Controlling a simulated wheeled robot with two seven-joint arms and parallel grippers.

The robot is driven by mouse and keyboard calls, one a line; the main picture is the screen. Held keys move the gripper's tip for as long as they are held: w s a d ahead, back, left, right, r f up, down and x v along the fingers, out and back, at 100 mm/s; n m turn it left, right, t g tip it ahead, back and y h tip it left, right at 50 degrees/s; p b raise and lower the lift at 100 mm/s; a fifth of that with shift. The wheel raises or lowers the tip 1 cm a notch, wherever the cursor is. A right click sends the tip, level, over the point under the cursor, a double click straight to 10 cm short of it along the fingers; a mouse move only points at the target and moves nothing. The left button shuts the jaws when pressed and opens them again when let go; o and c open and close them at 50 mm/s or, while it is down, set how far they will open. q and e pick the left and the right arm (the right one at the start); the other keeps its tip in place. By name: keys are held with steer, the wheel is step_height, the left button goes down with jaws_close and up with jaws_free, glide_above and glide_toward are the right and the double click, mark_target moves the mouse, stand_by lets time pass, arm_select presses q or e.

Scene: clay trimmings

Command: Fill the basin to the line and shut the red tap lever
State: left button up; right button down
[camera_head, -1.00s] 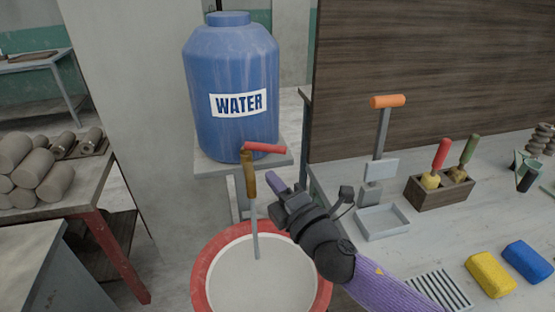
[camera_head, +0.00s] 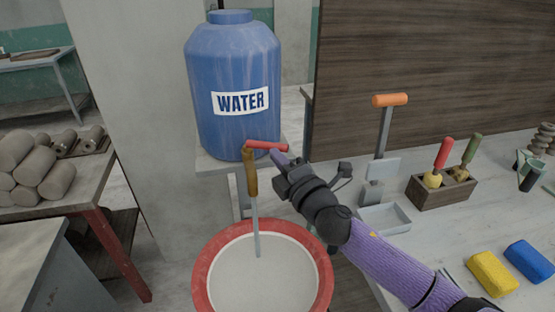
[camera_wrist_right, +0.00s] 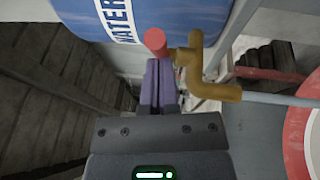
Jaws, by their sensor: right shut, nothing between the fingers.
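The blue barrel labelled WATER (camera_head: 236,72) stands on a stand behind the basin. Its brass tap (camera_head: 251,172) has a red lever (camera_head: 266,146) pointing right. A thin stream (camera_head: 257,225) runs from the tap into the red-rimmed basin (camera_head: 201,278). Greyish water (camera_head: 262,282) lies inside it; I cannot make out a fill line. My right gripper (camera_head: 281,159) is shut and empty, its purple fingertips at the lever's free end. In the right wrist view, the closed fingers (camera_wrist_right: 158,68) lie just below the red lever (camera_wrist_right: 156,42); contact is unclear. My left gripper is out of view.
A worktable on the right holds a grey tray (camera_head: 384,218), a wooden tool box (camera_head: 441,191), a yellow block (camera_head: 492,273) and a blue block (camera_head: 528,262). An orange-handled tool (camera_head: 389,100) stands at its back. Clay rolls (camera_head: 38,174) lie on the left table.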

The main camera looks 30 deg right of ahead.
mark_target(286, 151)
steer(key=shift+w+d, duration=0.1)
steer(key=shift+d, duration=0.1)
steer(key=n+y, duration=0.1)
steer(key=y, duration=0.1)
steer(key=d+n+g+y+b, duration=0.1)
steer(key=y, duration=0.1)
steer(key=w+n+y+b, duration=0.1)
steer(key=y, duration=0.1)
steer(key=shift+d+f+n, duration=0.15)
steer(key=shift+d+n, duration=0.15)
steer(key=shift+n, duration=0.1)
steer(key=shift+w+d+g+y+b, duration=0.1)
steer(key=shift+w+g+y+b, duration=0.05)
steer(key=shift+g+y+b, duration=0.25)
steer(key=shift+w+d+n, duration=0.25)
steer(key=shift+w+n, duration=0.05)
